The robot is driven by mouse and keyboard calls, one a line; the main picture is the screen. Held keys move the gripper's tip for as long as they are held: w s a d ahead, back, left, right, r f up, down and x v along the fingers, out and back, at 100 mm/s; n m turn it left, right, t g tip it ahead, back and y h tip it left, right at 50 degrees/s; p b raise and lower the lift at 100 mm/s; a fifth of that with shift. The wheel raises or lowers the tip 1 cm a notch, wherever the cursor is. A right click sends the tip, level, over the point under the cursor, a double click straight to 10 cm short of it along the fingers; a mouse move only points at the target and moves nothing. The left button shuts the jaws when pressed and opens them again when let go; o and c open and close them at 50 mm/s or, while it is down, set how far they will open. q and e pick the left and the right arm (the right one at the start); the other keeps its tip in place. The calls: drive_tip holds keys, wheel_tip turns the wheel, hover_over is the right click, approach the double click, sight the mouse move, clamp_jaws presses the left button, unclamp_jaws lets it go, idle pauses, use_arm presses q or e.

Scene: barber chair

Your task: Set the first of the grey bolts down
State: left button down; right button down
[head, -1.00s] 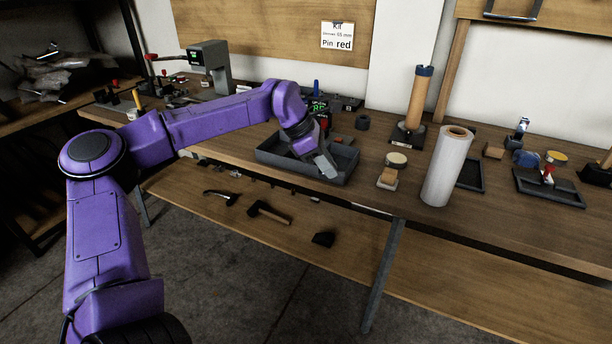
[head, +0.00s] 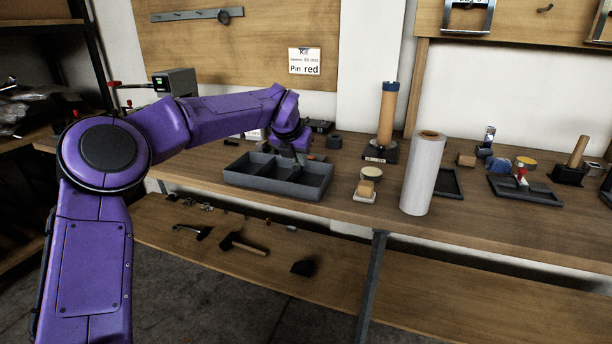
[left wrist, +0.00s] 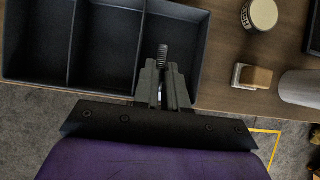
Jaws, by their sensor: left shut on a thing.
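My left gripper (left wrist: 164,82) is shut on a grey bolt (left wrist: 163,54), whose threaded end sticks out past the fingertips in the left wrist view. In that view the gripper and bolt overlap the right compartment of the dark grey tray (left wrist: 136,50). I cannot tell how high above the tray floor they are. In the head view the left gripper (head: 301,158) is at the tray's back right, and the bolt is too small to make out. The tray (head: 262,184) has three compartments, and those I see look empty. My right gripper is not in view.
A round-topped tin (head: 371,174) and a small block on a pale base (head: 365,191) stand right of the tray. A white roll (head: 423,175) stands further right. A wooden cylinder on a black base (head: 387,116) stands behind. The bench front edge is close to the tray.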

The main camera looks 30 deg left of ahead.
use_arm(q)
drive_tip(key=w+f, duration=0.1)
drive_tip(key=f, duration=0.1)
drive_tip(key=w+d+f, duration=0.1)
drive_tip(key=w+f, duration=0.1)
drive_tip(key=shift+w+f, duration=0.1)
drive_tip(key=shift+f, duration=0.1)
wheel_tip(320, 180, down, 3)
drive_tip(key=shift+r, duration=0.15)
drive_tip(key=shift+b, duration=0.3)
drive_tip(key=c, duration=1.2)
unclamp_jaws()
drive_tip(key=shift+r, duration=0.2)
drive_tip(key=v, duration=1.2)
drive_tip(key=shift+f, duration=0.15)
